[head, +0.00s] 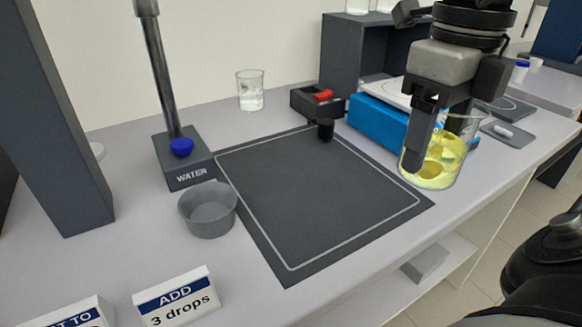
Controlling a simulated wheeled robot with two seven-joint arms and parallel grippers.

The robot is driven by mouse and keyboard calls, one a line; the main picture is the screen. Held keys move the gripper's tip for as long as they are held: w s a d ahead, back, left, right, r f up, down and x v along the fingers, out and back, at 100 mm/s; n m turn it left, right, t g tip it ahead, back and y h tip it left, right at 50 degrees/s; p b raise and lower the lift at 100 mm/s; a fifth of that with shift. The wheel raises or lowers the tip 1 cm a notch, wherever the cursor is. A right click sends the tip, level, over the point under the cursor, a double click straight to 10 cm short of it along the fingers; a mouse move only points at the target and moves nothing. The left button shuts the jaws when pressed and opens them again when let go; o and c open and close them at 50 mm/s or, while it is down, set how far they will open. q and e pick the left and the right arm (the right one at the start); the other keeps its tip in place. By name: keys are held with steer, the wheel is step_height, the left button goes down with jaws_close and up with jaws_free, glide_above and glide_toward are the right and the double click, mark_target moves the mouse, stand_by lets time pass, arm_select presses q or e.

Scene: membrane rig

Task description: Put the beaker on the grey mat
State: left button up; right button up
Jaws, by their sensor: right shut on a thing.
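The glass beaker (447,172) holds yellow liquid. My right gripper (428,135) comes down from the top right and is shut on the beaker's wall, one finger showing in front of the glass. The beaker is at the right corner of the grey mat (310,215), in front of the blue device; I cannot tell whether it touches the surface below. The dark grey mat has a light outline and lies flat, its middle bare. My left gripper is not in view.
A blue device (378,122) stands behind the mat, and a dark clamp with a red part (318,98) is at its back edge. The WATER stand (186,160) and grey bowl (208,210) are left. A small beaker (250,90) stands behind. An ADD 3 drops sign (177,298) stands in front.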

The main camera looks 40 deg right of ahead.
steer(key=shift+w+a+r+m, duration=0.15)
steer(key=shift+w+a+m, duration=0.1)
steer(key=shift+w+m, duration=0.2)
steer(key=w+f, duration=0.3)
steer(key=w, duration=0.1)
steer(key=w+f, duration=0.3)
steer(key=w, duration=0.1)
steer(key=w+a+f+p, duration=0.1)
steer(key=w+f, duration=0.2)
steer(key=w, duration=0.1)
steer(key=shift+w+a, duration=0.1)
steer(key=shift+w, duration=0.15)
steer(key=shift+w+f, duration=0.15)
steer(key=shift+f, duration=0.05)
steer(key=shift+w+f, duration=0.15)
steer(key=shift+f, duration=1.55)
steer(key=shift+f, duration=0.1)
steer(key=shift+f+b, duration=0.2)
steer(key=shift+b, duration=0.15)
steer(key=o, duration=1.1)
steer(key=shift+r, duration=0.1)
steer(key=shift+o, duration=0.2)
